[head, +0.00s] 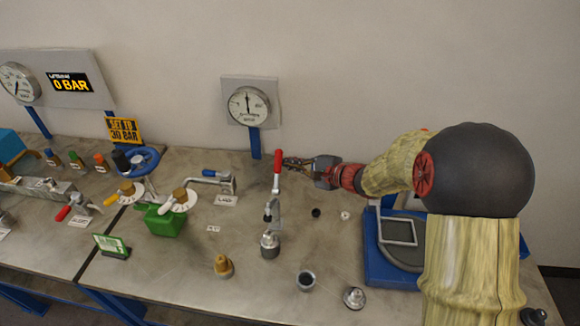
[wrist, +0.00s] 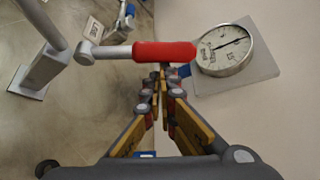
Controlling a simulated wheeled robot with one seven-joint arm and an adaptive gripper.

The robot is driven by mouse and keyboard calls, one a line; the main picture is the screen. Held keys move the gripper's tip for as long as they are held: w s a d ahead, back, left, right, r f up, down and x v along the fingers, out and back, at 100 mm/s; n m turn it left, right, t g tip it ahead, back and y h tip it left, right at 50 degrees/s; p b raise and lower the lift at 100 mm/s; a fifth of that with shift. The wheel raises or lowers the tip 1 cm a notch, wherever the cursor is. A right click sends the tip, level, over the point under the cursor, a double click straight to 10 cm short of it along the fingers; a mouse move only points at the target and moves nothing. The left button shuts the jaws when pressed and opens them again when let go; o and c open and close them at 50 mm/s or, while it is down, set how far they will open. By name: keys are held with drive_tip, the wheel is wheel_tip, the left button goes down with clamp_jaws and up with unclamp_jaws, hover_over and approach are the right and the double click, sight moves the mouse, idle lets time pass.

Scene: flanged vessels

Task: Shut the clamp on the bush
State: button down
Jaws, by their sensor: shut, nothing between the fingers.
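The toggle clamp (head: 272,208) stands on the bench with its red handle (head: 277,168) pointing up. A grey metal bush (head: 269,243) stands at the clamp's near side, below its plunger; I cannot tell whether the plunger touches it. My gripper (head: 288,162) is shut and empty, just right of the red handle in the head view. In the wrist view the red handle (wrist: 165,51) lies across the picture just beyond the shut fingertips (wrist: 160,75). I cannot tell whether they touch it. The bush is not visible in the wrist view.
A pressure gauge (head: 249,105) on a blue post stands behind the clamp. A brass fitting (head: 223,267), a dark-topped ring (head: 306,281) and a flanged metal piece (head: 354,298) stand in front.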

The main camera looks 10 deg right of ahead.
sight(279, 164)
drive_tip(key=shift+s+a+r+n+t+b, duration=0.15)
drive_tip(key=shift+n+t+b, duration=0.15)
drive_tip(key=shift+b, duration=0.55)
drive_tip(key=shift+s+a+r+b, duration=0.2)
drive_tip(key=shift+s+r+b, duration=0.2)
drive_tip(key=shift+s+b, duration=0.4)
drive_tip(key=shift+s+a+r+b, duration=0.25)
drive_tip(key=shift+s+r+b, duration=0.2)
drive_tip(key=shift+b, duration=0.55)
drive_tip(key=shift+s+a+r+b, duration=0.2)
drive_tip(key=shift+s+r+b, duration=0.15)
drive_tip(key=shift+s+b, duration=0.45)
drive_tip(key=shift+r, duration=0.1)
drive_tip(key=shift+w, duration=0.15)
